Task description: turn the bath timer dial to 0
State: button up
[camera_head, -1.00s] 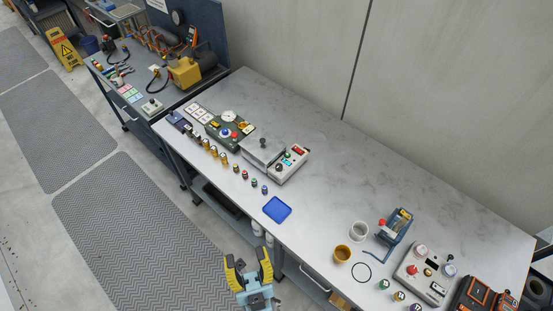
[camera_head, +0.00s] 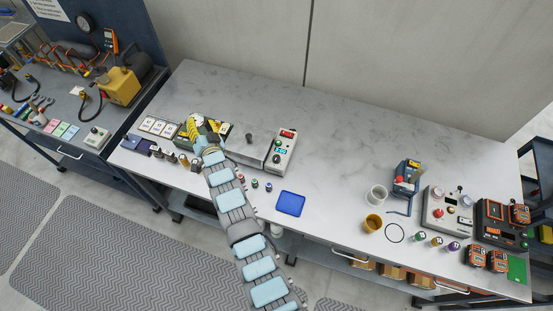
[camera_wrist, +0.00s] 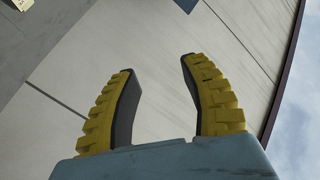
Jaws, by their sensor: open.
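A grey lidded unit (camera_head: 249,145), which looks like the bath, stands on the bench in the head view. Its pale control panel (camera_head: 282,150) at the right end has a red display, a cyan display and small dark and green controls. I cannot tell the timer dial's setting at this size. My gripper (camera_head: 192,127) is left of this unit, over or beside the green box (camera_head: 215,128), and partly hides it. In the wrist view my gripper (camera_wrist: 158,82) is open, with nothing between its yellow-backed fingers. The wrist view shows no dial.
Small bottles stand along the bench's front edge, partly behind my arm. A blue tray (camera_head: 291,203) lies right of them. White cards (camera_head: 158,126) lie to the left. A second control box (camera_head: 446,208) and orange devices (camera_head: 487,257) stand at the right. The middle back of the bench is clear.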

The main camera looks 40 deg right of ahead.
jog(key=w+d+f+m+g+b, duration=0.1)
jog(key=d+f+m+g, duration=0.2)
jog(key=d+f+g, duration=0.35)
notch_tip(320, 180, up, 3)
jog(key=m+g+y+b, duration=0.3)
jog(key=m+g+y, duration=0.2)
jog(key=m+g, duration=0.4)
send_over(277, 157)
jog(key=n, duration=0.1)
jog(key=shift+g, duration=0.35)
notch_tip(277, 157, down, 17)
jog(key=b, duration=0.7)
jog(key=shift+a, duration=0.1)
grip_shut()
